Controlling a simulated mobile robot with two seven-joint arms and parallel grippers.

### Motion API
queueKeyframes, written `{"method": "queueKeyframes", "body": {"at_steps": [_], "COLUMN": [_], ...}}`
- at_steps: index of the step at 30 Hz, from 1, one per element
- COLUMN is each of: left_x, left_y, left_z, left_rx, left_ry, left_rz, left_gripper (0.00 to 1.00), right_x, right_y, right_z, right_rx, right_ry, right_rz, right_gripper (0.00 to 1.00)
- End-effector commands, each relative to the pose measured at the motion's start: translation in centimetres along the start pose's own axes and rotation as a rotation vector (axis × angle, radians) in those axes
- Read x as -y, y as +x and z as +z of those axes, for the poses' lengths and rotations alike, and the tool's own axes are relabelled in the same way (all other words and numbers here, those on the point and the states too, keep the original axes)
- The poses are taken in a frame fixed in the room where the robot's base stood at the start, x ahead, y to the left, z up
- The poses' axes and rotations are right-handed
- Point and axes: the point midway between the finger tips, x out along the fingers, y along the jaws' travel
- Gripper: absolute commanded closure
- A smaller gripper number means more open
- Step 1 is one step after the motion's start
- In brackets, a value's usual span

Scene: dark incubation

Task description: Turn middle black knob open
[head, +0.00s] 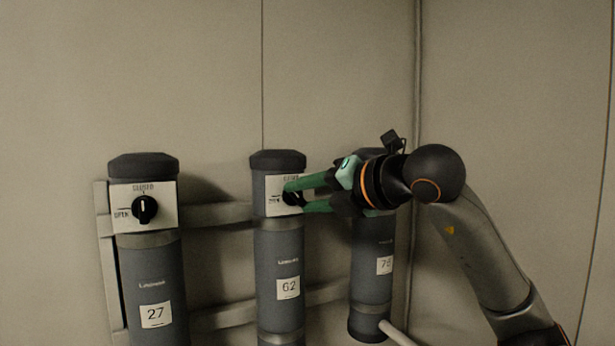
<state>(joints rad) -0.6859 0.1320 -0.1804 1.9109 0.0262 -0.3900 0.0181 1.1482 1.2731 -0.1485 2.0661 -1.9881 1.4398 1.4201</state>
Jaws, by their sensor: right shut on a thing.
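The middle black knob (292,198) sits on a white plate (273,205) near the top of the grey cylinder marked 62 (287,262). My right gripper (294,197) comes in from the right, and its green fingers are shut on the knob, one above and one below. The fingers hide much of the knob and part of the plate's lettering, so I cannot tell which way its pointer faces. My left gripper is not in view.
At left, cylinder 27 (152,275) has a black knob (144,209) with its white mark upright, toward CLOSED. Behind my right arm, another cylinder (371,290) is partly hidden. Metal rails (218,214) run behind the cylinders, against a plain wall.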

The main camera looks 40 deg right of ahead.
Motion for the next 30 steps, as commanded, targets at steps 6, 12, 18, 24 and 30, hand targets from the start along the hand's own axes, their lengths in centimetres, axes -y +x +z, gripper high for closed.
{"method": "queueKeyframes", "body": {"at_steps": [6,12,18,24,30], "left_x": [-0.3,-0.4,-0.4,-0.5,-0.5], "left_y": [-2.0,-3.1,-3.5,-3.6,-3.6], "left_z": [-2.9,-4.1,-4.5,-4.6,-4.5], "left_rx": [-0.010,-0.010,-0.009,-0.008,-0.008], "left_ry": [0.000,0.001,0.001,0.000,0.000], "left_rz": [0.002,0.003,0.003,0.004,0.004], "left_gripper": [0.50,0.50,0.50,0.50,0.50], "right_x": [-0.7,-0.8,-0.8,-0.8,-0.8], "right_y": [-0.2,-0.1,0.0,0.0,0.1], "right_z": [0.4,0.2,0.0,-0.1,-0.2], "right_rx": [0.001,0.001,0.003,0.004,0.004], "right_ry": [-0.194,-0.369,-0.531,-0.661,-0.751], "right_rz": [-0.080,-0.151,-0.217,-0.271,-0.309], "right_gripper": [1.00,1.00,1.00,1.00,1.00]}}
